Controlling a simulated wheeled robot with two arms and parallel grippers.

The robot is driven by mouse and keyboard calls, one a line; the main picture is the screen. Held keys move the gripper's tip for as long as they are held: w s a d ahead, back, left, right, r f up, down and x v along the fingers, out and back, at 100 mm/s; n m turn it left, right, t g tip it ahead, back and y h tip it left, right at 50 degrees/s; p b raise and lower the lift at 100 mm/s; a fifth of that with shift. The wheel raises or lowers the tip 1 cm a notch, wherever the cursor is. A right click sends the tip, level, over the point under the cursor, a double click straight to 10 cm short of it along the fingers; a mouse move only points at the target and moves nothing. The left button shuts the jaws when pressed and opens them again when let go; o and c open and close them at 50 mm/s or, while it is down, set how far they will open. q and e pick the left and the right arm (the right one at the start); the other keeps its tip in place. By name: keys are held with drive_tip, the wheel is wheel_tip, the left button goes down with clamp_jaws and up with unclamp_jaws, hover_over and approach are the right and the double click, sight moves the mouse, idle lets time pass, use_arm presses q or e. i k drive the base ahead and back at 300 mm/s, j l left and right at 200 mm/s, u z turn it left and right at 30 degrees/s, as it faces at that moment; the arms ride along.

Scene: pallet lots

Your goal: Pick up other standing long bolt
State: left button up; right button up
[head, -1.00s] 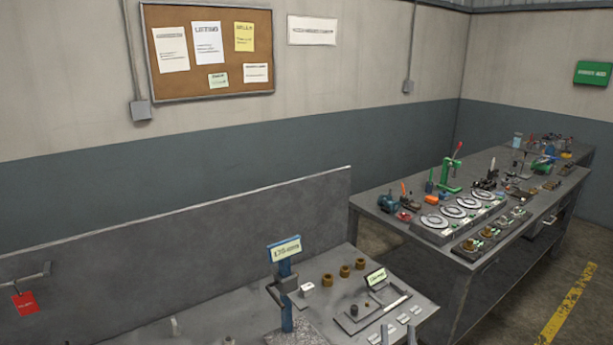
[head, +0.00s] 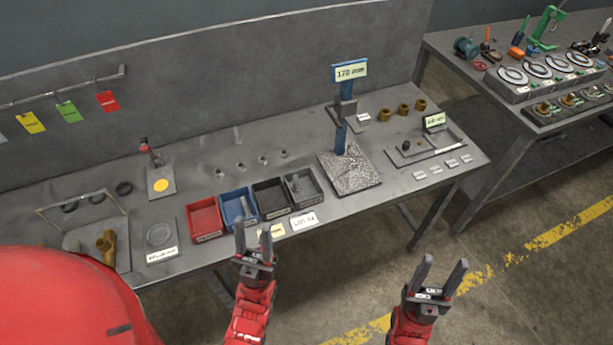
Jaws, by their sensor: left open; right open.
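A thin grey upright piece (head: 237,136), which looks like a standing long bolt, is at the back of the bench near the back panel. Several short grey pieces (head: 263,160) stand in a row in front of it; their exact kind is too small to tell. A grey bolt-like piece (head: 296,184) stands in the right-hand dark bin. My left gripper (head: 254,232) is open in front of the bins, overlapping the blue bin's front in the picture. My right gripper (head: 444,266) is open and empty, over the floor beyond the bench's front edge.
A red bin (head: 203,218), a blue bin (head: 228,204) and two dark bins (head: 268,196) line the front. A blue post with a 170 mm sign (head: 349,71) rises from a speckled plate (head: 352,182). A tray (head: 398,160) sits right.

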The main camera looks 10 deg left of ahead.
sight(239, 140)
drive_tip(key=i+j+u, duration=0.5)
drive_tip(key=i+u, duration=0.25)
